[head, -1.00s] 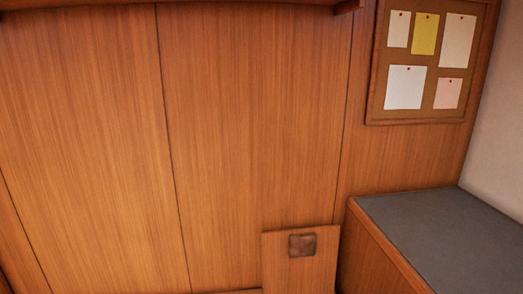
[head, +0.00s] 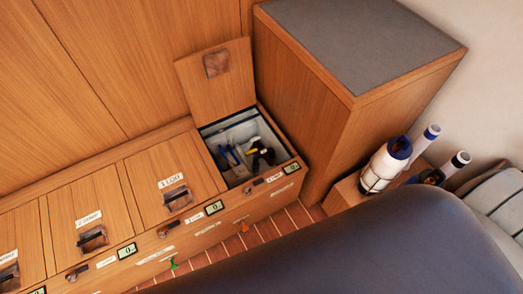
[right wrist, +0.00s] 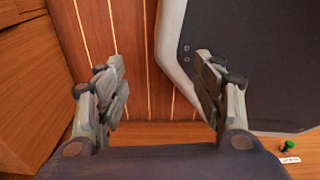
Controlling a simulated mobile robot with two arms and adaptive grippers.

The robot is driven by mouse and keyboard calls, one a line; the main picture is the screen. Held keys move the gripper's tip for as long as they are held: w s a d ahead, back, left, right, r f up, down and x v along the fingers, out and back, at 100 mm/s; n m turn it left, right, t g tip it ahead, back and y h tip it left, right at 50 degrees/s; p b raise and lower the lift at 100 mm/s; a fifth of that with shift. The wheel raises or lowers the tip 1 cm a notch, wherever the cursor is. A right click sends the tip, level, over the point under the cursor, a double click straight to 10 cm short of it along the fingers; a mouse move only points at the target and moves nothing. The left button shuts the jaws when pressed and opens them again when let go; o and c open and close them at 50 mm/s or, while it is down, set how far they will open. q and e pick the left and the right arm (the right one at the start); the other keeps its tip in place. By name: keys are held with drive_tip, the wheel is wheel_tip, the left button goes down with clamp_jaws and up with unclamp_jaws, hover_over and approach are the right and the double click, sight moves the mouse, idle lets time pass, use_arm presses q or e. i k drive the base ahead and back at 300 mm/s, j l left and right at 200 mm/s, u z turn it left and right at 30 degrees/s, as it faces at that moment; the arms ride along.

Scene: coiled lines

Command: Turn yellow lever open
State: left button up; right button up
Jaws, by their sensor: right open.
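I cannot make out a yellow lever in either view. In the head view, a small orange lever (head: 244,226) and a small green lever (head: 173,264) stick out low on the front of the wooden locker bench (head: 205,240). A green knob (right wrist: 288,145) with a white label shows at the lower right of the right wrist view. My right gripper (right wrist: 160,72) is open and empty above the striped wooden floor, with nothing between its fingers. My left gripper is out of view.
One locker lid (head: 218,72) stands open over a compartment of tools (head: 240,155). A grey-topped cabinet (head: 360,45) stands beside it. White cylinders (head: 385,165) stand to the right. A large dark blue surface (head: 350,245) covers the lower right foreground.

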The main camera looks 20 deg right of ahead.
sight(256, 149)
drive_tip(key=k+l+u, duration=0.35)
drive_tip(key=k+l, duration=0.15)
drive_tip(key=k+l+u, duration=0.4)
drive_tip(key=k, duration=0.15)
